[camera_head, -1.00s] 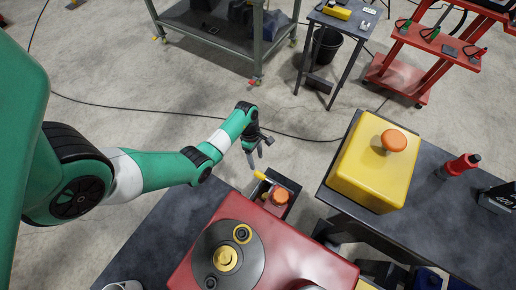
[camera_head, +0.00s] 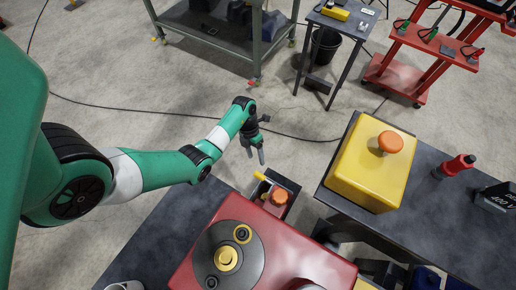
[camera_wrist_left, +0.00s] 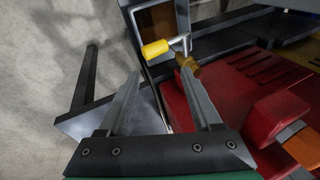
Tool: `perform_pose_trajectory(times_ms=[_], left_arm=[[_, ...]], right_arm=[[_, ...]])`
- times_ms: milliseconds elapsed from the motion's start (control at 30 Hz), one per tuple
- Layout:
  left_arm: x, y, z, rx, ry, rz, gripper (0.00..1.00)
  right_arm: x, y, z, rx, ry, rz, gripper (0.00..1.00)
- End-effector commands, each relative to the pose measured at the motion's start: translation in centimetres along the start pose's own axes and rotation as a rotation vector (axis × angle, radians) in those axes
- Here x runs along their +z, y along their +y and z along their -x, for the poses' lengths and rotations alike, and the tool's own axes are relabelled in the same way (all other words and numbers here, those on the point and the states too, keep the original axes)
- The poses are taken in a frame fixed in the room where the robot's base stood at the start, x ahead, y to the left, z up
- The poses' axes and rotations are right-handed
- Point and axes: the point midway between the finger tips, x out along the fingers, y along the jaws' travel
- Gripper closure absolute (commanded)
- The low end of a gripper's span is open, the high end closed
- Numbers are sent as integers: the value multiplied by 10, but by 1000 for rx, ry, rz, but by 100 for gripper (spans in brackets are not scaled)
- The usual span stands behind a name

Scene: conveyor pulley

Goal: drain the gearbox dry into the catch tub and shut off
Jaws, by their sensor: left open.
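A red housing with an orange cap, apparently the gearbox (camera_head: 266,203), sits beyond the large red machine; its red body (camera_wrist_left: 235,90) fills the right of the left wrist view. On its side are a brass valve (camera_wrist_left: 187,68) and a lever with a yellow grip (camera_wrist_left: 156,48); the yellow grip also shows in the head view (camera_head: 260,176). My left gripper (camera_head: 257,157) is open and empty, just above and apart from the lever. In the left wrist view its fingers (camera_wrist_left: 160,75) point toward the valve. I cannot clearly identify the catch tub. My right gripper is not in view.
A large red machine (camera_head: 310,262) with a dark round plate stands at front. A yellow box (camera_head: 350,178) with an orange knob and a red bottle (camera_head: 456,166) are on the right bench (camera_head: 440,215). Open floor lies behind my left gripper.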

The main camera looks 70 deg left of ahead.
Motion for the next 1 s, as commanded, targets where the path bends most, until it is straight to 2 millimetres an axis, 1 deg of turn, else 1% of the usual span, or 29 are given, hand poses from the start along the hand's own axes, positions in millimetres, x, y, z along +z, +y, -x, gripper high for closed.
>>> perform_pose_trajectory(times_ms=[33,67,100,167,200,267,300,400,500,533,600,700,767,867,967,1000], left_arm=[[0,0,0,-6,1,181,34],[0,0,0,-10,2,301,34],[-1,0,-1,-17,4,461,34],[-1,0,-1,-26,9,702,34],[-1,0,-1,-32,14,863,34],[-2,1,-1,-40,22,1094,34],[-2,2,-1,-46,28,1238,34],[-2,5,-2,-60,44,1533,34],[-1,8,-2,-73,57,1722,34],[-1,13,-5,-83,62,1761,34],[-1,23,-6,-100,60,1779,34],[-1,23,-4,-101,59,1780,34],[-1,23,-8,-100,60,1779,34],[-1,23,-20,-98,61,1778,34],[0,21,-40,-96,62,1776,34],[0,21,-50,-97,61,1776,34]], right_arm=[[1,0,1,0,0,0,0],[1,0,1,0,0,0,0],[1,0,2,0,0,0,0],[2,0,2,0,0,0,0],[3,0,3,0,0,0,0],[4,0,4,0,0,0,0],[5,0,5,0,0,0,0],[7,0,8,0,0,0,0],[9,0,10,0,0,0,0],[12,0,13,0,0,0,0],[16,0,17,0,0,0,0],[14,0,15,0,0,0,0],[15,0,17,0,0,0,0],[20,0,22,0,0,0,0],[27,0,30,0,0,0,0],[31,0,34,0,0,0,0]])
